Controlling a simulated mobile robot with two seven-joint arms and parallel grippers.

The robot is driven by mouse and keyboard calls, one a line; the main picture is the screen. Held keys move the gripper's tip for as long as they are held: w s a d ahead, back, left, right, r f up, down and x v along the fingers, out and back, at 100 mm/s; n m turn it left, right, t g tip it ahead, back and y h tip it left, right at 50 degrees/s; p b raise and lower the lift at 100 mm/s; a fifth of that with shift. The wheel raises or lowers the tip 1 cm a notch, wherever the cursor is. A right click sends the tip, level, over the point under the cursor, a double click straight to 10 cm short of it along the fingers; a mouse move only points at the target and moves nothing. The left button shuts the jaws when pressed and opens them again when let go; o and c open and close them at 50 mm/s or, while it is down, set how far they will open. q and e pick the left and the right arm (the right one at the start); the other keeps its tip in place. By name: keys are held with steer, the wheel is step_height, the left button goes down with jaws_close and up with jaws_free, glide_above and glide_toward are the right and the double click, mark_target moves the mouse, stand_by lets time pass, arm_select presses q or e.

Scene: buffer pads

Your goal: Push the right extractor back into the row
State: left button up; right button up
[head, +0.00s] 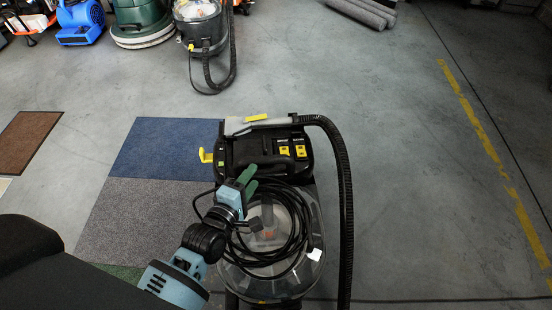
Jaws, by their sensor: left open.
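An extractor (313,232) stands upright close in front of me at the lower middle. It has a black top, yellow switches, a clear tank, a coiled black cable and a black hose (346,210) arching down its right side. My left gripper (252,179), with green fingers, is over the extractor's top at its near left part, open. I cannot tell whether the fingers touch the extractor. My arm hides part of its left side. My right gripper is out of view.
Another extractor (202,28) with a black hose stands at the back, beside a green floor machine (138,18) and a blue blower (79,22). Carpet tiles (160,150) lie left of the near extractor. Grey rolls (362,10) lie at the back. The floor to the right is clear, with a worn yellow line (480,130).

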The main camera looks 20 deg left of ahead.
mark_target(263, 164)
arm_select(q)
steer(key=shift+w+f, duration=0.1)
steer(key=shift+w, duration=0.25)
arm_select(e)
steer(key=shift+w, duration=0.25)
arm_select(q)
steer(key=shift+w+d+b, duration=0.15)
steer(key=shift+w+b, duration=0.15)
steer(key=shift+w, duration=0.3)
steer(key=b+x, duration=0.2)
steer(key=x, duration=0.3)
steer(key=shift+w+f, duration=0.1)
steer(key=shift+w, duration=0.45)
steer(key=shift+w+d, duration=0.1)
steer(key=shift+w, duration=0.05)
steer(key=c, duration=1)
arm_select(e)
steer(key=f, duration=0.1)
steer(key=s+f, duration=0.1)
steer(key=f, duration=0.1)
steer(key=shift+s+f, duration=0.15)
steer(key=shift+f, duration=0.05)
